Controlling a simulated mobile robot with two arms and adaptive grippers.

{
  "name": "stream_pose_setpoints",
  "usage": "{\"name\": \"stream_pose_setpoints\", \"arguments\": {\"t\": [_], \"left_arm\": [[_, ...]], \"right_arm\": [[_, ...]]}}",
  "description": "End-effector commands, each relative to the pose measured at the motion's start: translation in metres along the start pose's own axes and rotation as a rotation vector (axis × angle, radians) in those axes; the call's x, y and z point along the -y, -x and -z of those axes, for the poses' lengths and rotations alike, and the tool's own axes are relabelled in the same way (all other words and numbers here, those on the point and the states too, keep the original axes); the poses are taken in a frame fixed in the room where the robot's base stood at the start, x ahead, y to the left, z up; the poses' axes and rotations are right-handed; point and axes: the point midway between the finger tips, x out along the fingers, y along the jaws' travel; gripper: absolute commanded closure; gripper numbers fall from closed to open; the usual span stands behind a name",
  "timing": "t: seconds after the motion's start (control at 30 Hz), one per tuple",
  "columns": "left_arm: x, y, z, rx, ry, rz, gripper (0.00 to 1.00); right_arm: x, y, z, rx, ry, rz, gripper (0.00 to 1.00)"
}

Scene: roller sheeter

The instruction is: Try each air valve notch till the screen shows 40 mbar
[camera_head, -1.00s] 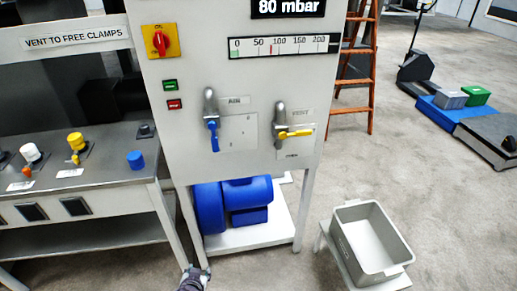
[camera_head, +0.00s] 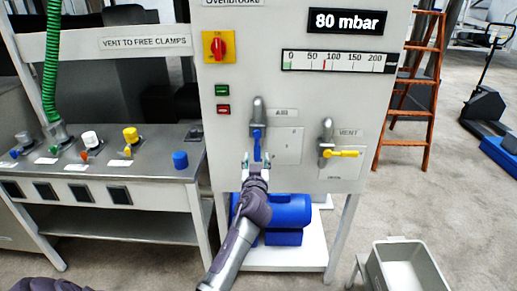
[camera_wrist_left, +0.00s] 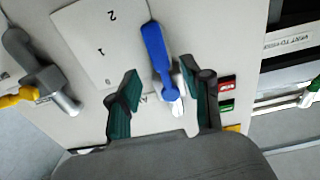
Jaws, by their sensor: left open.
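The screen (camera_head: 346,21) at the top of the panel reads 80 mbar. Below it the gauge strip (camera_head: 339,61) has a red mark between 50 and 100. The blue air valve handle (camera_head: 257,142) hangs straight down from its grey fitting, left of a notch plate (camera_head: 288,146). In the left wrist view the blue handle (camera_wrist_left: 155,55) lies between the fingers, and the plate (camera_wrist_left: 101,42) shows 0, 1 and 2. My left gripper (camera_head: 257,166) is open at the handle's lower end; contact cannot be told. My right gripper is not in view.
The yellow vent valve handle (camera_head: 342,153) points right, close to the air valve. A red knob on a yellow plate (camera_head: 219,47) and green and red buttons sit upper left. A bench (camera_head: 175,189) with knobs stands left, a grey bin (camera_head: 407,264) lower right.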

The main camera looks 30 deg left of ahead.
Motion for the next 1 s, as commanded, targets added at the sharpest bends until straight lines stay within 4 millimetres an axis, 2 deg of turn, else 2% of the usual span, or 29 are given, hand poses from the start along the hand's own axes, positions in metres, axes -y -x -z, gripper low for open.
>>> {"name": "stream_pose_setpoints", "arguments": {"t": [0.1, 0.3, 0.5, 0.73, 0.77, 1.0], "left_arm": [[0.000, -0.025, 0.002, -0.001, -0.004, 0.001, 0.51], [0.000, -0.050, 0.000, -0.001, -0.003, 0.000, 0.51], [0.000, -0.058, -0.001, 0.001, -0.001, 0.000, 0.51], [0.000, -0.059, -0.001, 0.001, -0.001, 0.000, 0.51], [0.000, -0.059, -0.001, 0.001, -0.001, 0.000, 0.54], [0.000, -0.058, -0.001, 0.001, -0.001, 0.000, 0.94]], "right_arm": [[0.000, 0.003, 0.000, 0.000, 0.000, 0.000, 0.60], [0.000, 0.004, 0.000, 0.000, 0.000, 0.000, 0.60], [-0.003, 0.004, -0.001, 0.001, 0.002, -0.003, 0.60], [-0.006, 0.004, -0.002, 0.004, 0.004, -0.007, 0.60], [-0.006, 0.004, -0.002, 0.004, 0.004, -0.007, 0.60], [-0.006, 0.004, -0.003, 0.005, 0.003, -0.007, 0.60]]}}
